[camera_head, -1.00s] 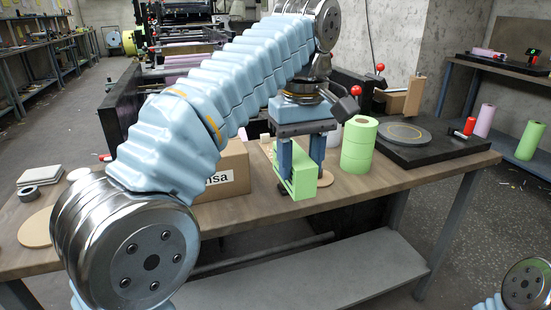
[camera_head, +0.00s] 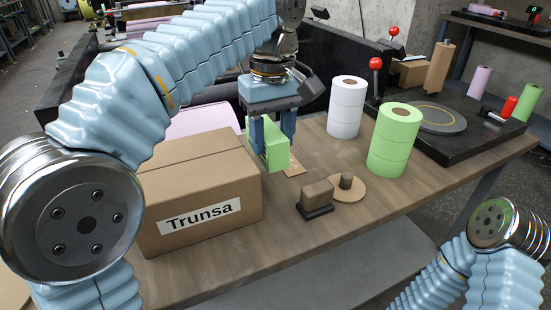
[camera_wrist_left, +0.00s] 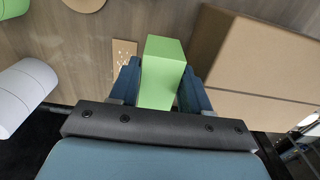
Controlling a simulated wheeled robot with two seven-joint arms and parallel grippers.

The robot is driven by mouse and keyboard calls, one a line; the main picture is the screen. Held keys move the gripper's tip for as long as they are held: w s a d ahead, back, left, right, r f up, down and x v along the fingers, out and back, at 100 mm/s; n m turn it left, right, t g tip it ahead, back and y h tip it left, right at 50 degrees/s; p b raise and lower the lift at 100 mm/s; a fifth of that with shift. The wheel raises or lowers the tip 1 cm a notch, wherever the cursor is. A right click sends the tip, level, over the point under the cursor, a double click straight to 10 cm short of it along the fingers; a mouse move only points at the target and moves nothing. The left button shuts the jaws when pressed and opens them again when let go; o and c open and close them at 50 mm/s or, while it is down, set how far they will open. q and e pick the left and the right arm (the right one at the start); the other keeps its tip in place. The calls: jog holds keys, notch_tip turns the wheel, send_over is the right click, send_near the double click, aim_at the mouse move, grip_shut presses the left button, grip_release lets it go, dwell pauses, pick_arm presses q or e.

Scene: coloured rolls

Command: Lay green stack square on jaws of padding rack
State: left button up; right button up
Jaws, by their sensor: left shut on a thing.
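A green rectangular block (camera_head: 272,152), which looks like the green stack, is held upright between the two blue fingers of my left gripper (camera_head: 272,128). In the left wrist view the green block (camera_wrist_left: 161,70) stands between both fingers (camera_wrist_left: 158,88). It appears over the table beside the cardboard box; whether it touches the table I cannot tell. I cannot make out for sure which thing is the padding rack. A dark small base with a brown block (camera_head: 316,196) lies on the table to the right of the green block. My right gripper is out of view.
A cardboard box (camera_head: 190,195) marked "Trunsa" stands close left. A small plate with holes (camera_head: 293,167) lies by the gripper. White rolls (camera_head: 346,107) and green rolls (camera_head: 392,145) stand right, near a round disc (camera_head: 437,115). The table's front right is bare.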

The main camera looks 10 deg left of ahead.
aim_at(273, 161)
pick_arm(q)
notch_tip(273, 161, down, 6)
jog(key=shift+r, duration=0.1)
dwell(0.4)
jog(key=o, duration=0.7)
jog(key=shift+c, duration=0.2)
